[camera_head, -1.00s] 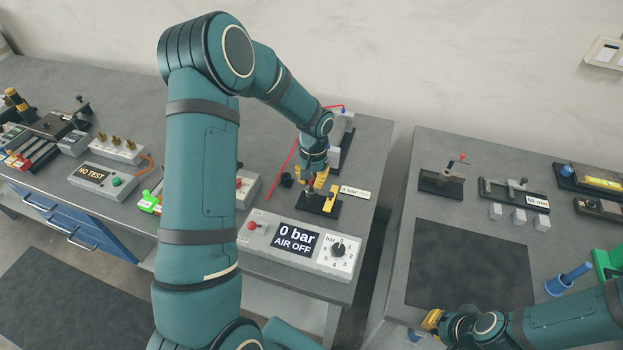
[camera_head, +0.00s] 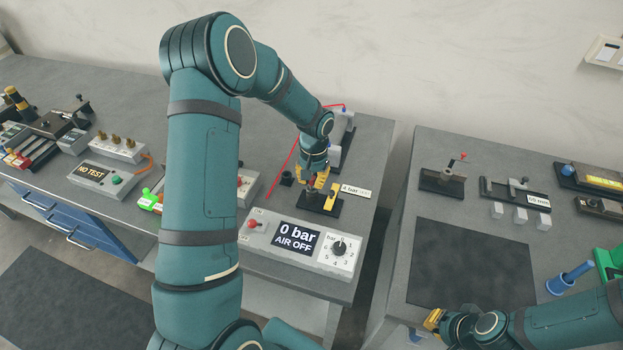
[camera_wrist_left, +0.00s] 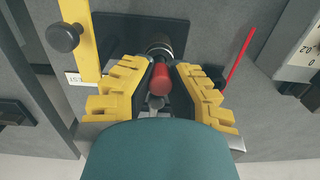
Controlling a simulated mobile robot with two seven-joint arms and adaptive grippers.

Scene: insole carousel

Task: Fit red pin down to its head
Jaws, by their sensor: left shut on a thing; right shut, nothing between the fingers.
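The red pin (camera_wrist_left: 161,80) is between the yellow fingers of my left gripper (camera_wrist_left: 160,88) in the left wrist view, and the gripper is shut on it. The pin's lower end meets or stands just in front of a dark round socket (camera_wrist_left: 160,46) on a dark fixture; how deep it sits I cannot tell. In the head view my left gripper (camera_head: 317,182) is over the dark fixture plate (camera_head: 318,207), and the pin is mostly hidden by the fingers. My right gripper (camera_head: 433,319) is shut and empty at the front of the right table.
A yellow upright (camera_head: 333,196) with a dark knob (camera_wrist_left: 63,38) stands close beside the gripper. A control box (camera_head: 297,243) reading "0 bar AIR OFF" sits in front. A thin red line (camera_head: 283,168) runs nearby. A black mat (camera_head: 470,262) on the right table is clear.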

